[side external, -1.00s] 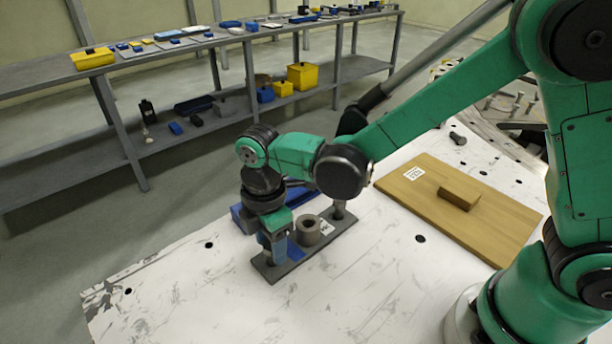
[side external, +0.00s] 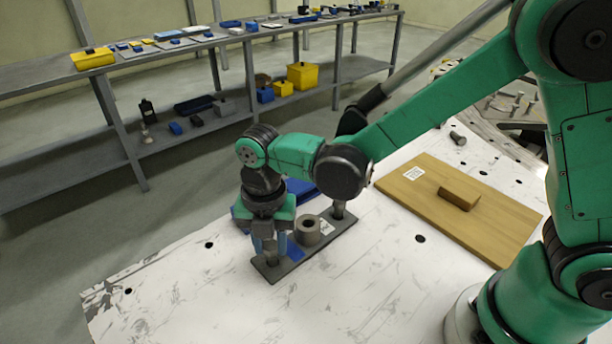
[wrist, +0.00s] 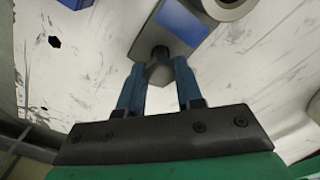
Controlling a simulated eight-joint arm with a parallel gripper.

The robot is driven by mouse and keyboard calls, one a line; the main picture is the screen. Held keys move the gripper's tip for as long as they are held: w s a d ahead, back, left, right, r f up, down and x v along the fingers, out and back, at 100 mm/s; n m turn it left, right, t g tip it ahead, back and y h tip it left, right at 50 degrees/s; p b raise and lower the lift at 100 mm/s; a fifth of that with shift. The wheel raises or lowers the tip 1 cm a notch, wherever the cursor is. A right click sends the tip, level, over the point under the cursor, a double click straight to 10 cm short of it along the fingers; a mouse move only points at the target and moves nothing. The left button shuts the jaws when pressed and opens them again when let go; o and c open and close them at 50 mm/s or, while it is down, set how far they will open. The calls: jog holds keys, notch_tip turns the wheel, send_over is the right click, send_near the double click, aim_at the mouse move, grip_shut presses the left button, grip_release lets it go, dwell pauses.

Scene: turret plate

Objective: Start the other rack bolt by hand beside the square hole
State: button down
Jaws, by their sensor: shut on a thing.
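A dark grey bar-shaped plate (side external: 325,242) lies on the white table. A grey ring-shaped part (side external: 308,230) stands on its middle, and an upright bolt (side external: 338,210) stands at its far right end. My gripper (side external: 269,256) points down at the plate's near left end. In the wrist view, my gripper (wrist: 158,82) has its two blue fingers around a grey bolt head (wrist: 160,74). The bolt is over the end of the plate, which shows there too (wrist: 150,36). I cannot see its thread engagement, and I cannot pick out the square hole.
A blue tray or block (side external: 300,190) lies behind the plate. A wooden board (side external: 490,222) with a wooden block (side external: 459,197) lies to the right. A loose dark bolt (side external: 457,138) lies beyond the board. The white table (side external: 200,290) in front is clear.

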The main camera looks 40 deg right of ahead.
jog(key=m, duration=0.5)
jog(key=shift+m, duration=0.4)
jog(key=c, duration=0.8)
grip_release()
jog(key=shift+m, duration=0.4)
jog(key=shift+c, duration=0.2)
jog(key=shift+o, duration=0.2)
jog(key=shift+o, duration=0.2)
jog(key=o, duration=0.5)
notch_tip(320, 180, up, 7)
